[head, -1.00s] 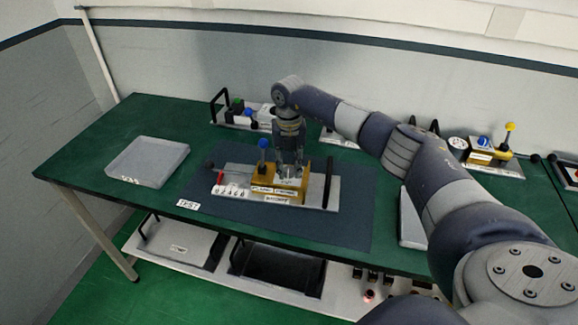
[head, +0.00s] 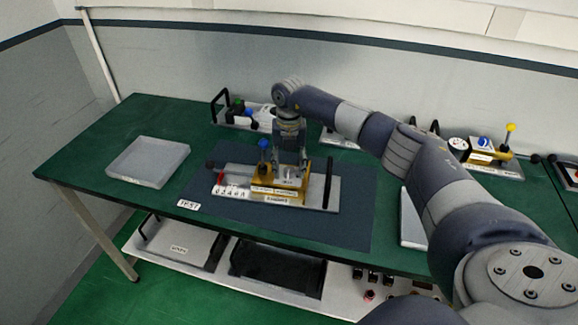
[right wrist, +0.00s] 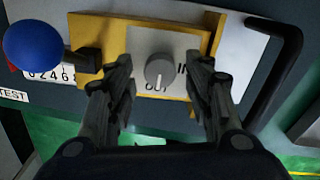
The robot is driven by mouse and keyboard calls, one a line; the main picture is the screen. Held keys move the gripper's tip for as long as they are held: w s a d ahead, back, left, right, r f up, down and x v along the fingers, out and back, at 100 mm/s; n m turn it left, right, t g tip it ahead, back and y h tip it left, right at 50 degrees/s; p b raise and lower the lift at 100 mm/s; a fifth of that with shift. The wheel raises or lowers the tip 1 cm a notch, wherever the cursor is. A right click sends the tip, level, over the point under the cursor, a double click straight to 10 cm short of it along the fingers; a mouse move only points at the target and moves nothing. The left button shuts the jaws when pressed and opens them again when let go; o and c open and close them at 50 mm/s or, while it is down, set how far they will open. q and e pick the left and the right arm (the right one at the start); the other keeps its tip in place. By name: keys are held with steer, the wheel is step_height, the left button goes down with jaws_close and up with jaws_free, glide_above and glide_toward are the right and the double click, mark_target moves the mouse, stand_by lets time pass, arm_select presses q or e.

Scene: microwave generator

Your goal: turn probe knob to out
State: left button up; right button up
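The probe knob (right wrist: 160,71) is a round grey knob with a white pointer line. It sits on a light plate labelled IN and OUT, and its line points toward the OUT label. The plate is on a yellow block (right wrist: 97,33) of the device, which also shows in the head view (head: 262,196). My right gripper (right wrist: 160,88) is over the knob with one finger on each side; gaps show between the fingers and the knob, so it is open. In the head view my right gripper (head: 290,160) points down at the device. My left gripper is not in view.
A blue ball-topped lever (right wrist: 32,45) stands left of the knob, and a black handle (head: 328,183) is at the device's right end. A grey tray (head: 148,162) lies left on the green table. Other devices stand along the back.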

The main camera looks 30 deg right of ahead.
mark_target(289, 170)
steer(key=shift+r, duration=0.2)
step_height(289, 170, up, 12)
steer(key=shift+f, duration=0.2)
stand_by(0.5)
